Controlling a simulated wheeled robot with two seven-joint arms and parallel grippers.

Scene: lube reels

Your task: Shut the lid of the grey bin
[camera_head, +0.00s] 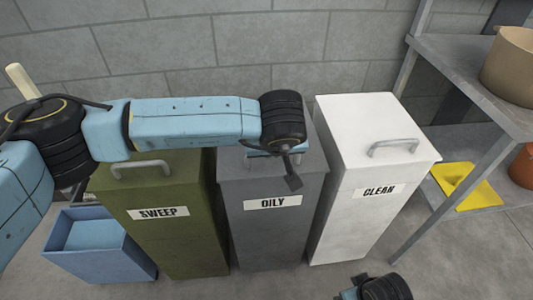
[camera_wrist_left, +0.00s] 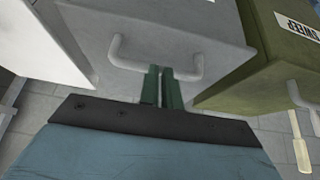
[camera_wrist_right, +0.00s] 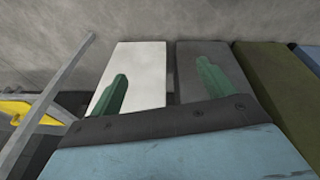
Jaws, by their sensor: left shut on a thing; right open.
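The grey bin (camera_head: 262,232), labelled OILY, stands between the green and white bins. Its lid (camera_head: 313,150) looks level with the neighbouring lids in the head view, and I see no clear gap under it. The lid's handle (camera_wrist_left: 118,50) shows in the left wrist view. My left gripper (camera_wrist_left: 161,86) is shut on this handle; my arm hides much of the lid in the head view. My right gripper (camera_wrist_right: 163,90) is open and empty, apart from the bins, with the white and grey bins in front of it.
The green SWEEP bin (camera_head: 170,225) and the white CLEAN bin (camera_head: 345,215) flank the grey bin. A blue open box (camera_head: 105,265) stands at the left. A metal shelf (camera_head: 450,60) with a pot (camera_head: 510,65) is at the right. A block wall (camera_head: 240,45) closes the back.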

